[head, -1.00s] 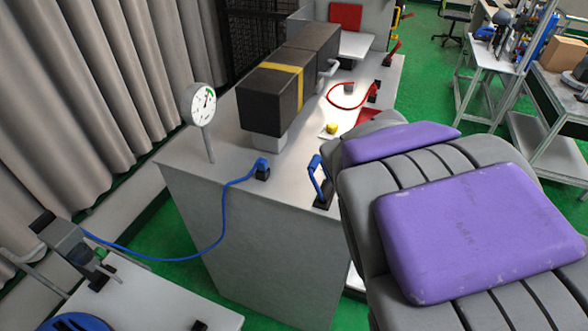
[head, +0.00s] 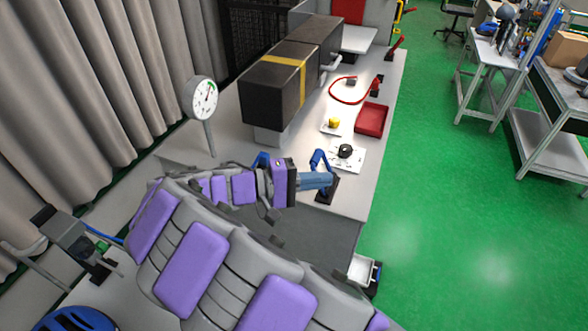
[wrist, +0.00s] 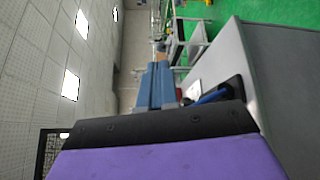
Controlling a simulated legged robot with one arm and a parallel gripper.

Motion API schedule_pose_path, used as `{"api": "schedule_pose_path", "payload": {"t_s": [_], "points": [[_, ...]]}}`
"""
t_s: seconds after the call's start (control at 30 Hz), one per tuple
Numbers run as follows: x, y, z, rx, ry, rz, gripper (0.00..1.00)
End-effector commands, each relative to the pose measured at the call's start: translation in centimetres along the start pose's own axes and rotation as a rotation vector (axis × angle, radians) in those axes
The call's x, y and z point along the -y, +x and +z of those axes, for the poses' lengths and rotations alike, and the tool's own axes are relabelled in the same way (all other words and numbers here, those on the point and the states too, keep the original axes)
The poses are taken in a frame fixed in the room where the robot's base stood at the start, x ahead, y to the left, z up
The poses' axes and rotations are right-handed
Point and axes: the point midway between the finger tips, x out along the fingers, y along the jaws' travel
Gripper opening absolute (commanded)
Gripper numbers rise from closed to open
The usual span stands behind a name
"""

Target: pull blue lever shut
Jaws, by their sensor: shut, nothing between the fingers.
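The blue lever (head: 319,158) stands on a black base (head: 327,194) near the front right corner of the grey bench, its handle tilted up. My gripper (head: 328,180) is shut and empty, its blue fingers pointing right, close beside the lever's lower part. I cannot tell whether they touch it. In the wrist view my shut fingers (wrist: 155,86) point away from the camera, and the blue lever (wrist: 212,95) lies just right of them, with its black base (wrist: 236,84). Part of the lever is hidden there by the purple and black gripper body.
A dial gauge (head: 202,98) and a dark box with a yellow band (head: 277,93) stand on the bench (head: 225,140). A black knob (head: 345,150), yellow button (head: 333,123) and red tray (head: 371,120) lie behind the lever. Green floor (head: 460,220) at right is clear.

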Motion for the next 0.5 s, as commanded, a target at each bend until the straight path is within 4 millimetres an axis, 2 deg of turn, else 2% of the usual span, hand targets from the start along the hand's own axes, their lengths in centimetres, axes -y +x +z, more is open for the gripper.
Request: {"api": "schedule_pose_path", "payload": {"t_s": [0.03, 0.1, 0.3, 0.4, 0.5], "points": [[0.6, -1.9, -1.2, -0.043, -0.003, 0.043, 0.0], [1.2, -4.4, -2.5, -0.097, 0.005, 0.1, 0.0], [3.5, -11.1, -4.9, -0.241, 0.027, 0.227, 0.0], [4.4, -13.5, -5.5, -0.294, 0.036, 0.266, 0.0], [5.1, -14.9, -5.7, -0.327, 0.044, 0.288, 0.0]]}}
